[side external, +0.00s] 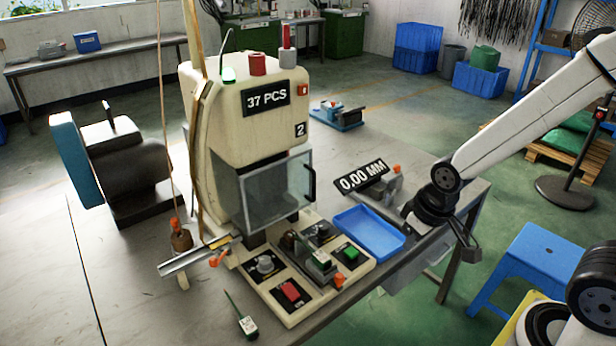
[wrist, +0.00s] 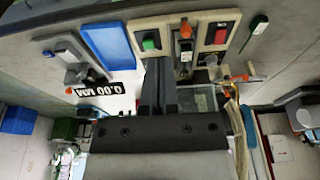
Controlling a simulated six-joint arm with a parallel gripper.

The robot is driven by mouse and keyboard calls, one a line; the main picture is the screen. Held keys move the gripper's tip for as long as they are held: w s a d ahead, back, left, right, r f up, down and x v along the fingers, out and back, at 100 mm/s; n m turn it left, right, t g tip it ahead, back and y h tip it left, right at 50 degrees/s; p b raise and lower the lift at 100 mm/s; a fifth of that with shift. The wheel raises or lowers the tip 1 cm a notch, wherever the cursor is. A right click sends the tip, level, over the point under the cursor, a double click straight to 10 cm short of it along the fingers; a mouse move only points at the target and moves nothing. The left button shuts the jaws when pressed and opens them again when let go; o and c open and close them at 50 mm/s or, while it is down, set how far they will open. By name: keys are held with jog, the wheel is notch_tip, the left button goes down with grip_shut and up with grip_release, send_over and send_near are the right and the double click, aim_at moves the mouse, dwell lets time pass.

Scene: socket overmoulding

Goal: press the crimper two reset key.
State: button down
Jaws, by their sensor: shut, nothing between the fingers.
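Crimper two is the cream machine (side external: 245,130) marked "2" in the side view, with a "37 PCS" sign. Its front panel (side external: 330,293) carries a red key (side external: 290,291), a green key (side external: 350,254) and a grey knob (side external: 265,264). The wrist view also shows the red key (wrist: 220,36) and the green key (wrist: 150,41). Key labels are too small to read, so I cannot tell which is reset. My gripper (side external: 408,211) is apart from the keys, right of the panel near the blue tray. Its fingers (wrist: 160,64) are shut and empty.
The blue tray (side external: 369,233) lies right of the panel. A grey fixture (side external: 390,188) with a "0.00 MM" sign stands behind it. A green-and-white tagged tool (side external: 247,325) lies at the front. A metal rail (side external: 195,259) projects left of the panel. A blue stool (side external: 528,268) stands right.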

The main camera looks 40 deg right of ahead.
aim_at(303, 90)
dwell(0.5)
jog(key=w+d+r+m+t, duration=0.1)
jog(key=w+r+m+t, duration=0.2)
jog(key=w+r, duration=0.6)
jog(key=w+d+r+m+t+h, duration=0.1)
jog(key=w+r+m+t, duration=0.2)
jog(key=w+r, duration=0.7)
jog(key=w+m, duration=0.2)
jog(key=w, duration=0.1)
jog(key=shift+w+d+r+m, duration=0.2)
jog(key=shift+d+m, duration=0.1)
jog(key=shift+w, duration=0.15)
jog(key=w, duration=0.8)
jog(key=shift+w, duration=0.25)
